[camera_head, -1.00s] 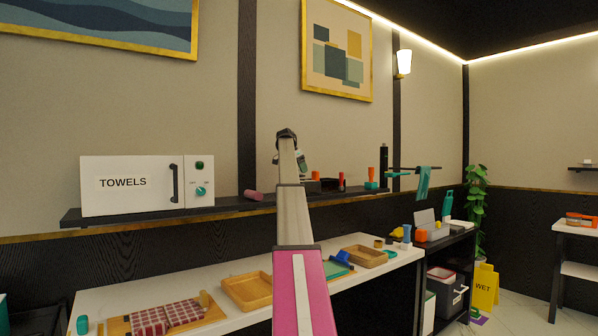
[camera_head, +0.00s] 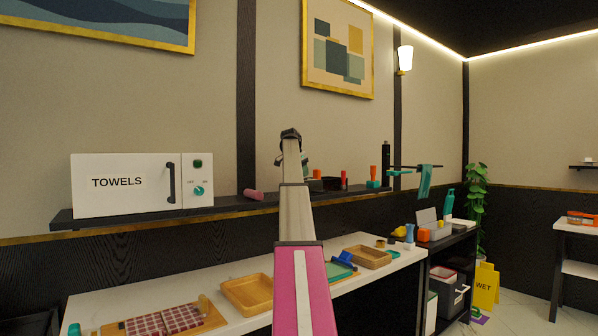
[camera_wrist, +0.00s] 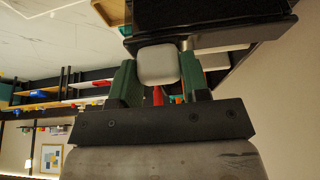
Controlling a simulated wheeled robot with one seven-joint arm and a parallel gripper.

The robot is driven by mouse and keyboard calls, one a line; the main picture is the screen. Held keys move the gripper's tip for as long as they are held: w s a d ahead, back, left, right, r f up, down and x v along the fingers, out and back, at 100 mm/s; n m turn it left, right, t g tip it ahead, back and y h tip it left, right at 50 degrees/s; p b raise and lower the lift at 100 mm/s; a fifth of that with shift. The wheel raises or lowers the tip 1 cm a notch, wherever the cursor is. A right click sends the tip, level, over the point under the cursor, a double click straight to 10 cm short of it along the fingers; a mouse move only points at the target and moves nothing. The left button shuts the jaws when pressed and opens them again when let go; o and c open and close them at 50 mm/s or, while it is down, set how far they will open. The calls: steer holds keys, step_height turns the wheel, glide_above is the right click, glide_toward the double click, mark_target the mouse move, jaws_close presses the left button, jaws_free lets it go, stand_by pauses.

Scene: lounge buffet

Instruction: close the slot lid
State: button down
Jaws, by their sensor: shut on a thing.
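My gripper shows in the wrist view (camera_wrist: 158,72), with green fingers on either side of a light grey rounded block (camera_wrist: 157,64). The block sits against a dark, flat-edged body (camera_wrist: 220,35); whether these are parts of the slot lid I cannot tell. In the head view my gripper (camera_head: 304,163) is small and partly hidden by my arm, above the wall shelf. A low dark box (camera_head: 331,184) stands on that shelf just right of my gripper. No lid can be clearly made out there.
The dark wall shelf (camera_head: 225,203) also holds the white TOWELS cabinet (camera_head: 125,185) and a pink cylinder (camera_head: 253,195). Below it, the white counter (camera_head: 225,282) carries wooden trays (camera_head: 246,292). A cart with a grey box (camera_head: 440,233) stands at the right.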

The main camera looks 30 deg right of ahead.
steer(key=c, duration=0.6)
jaws_free()
steer(key=shift+r, duration=0.15)
steer(key=v, duration=1)
steer(key=shift+r, duration=0.3)
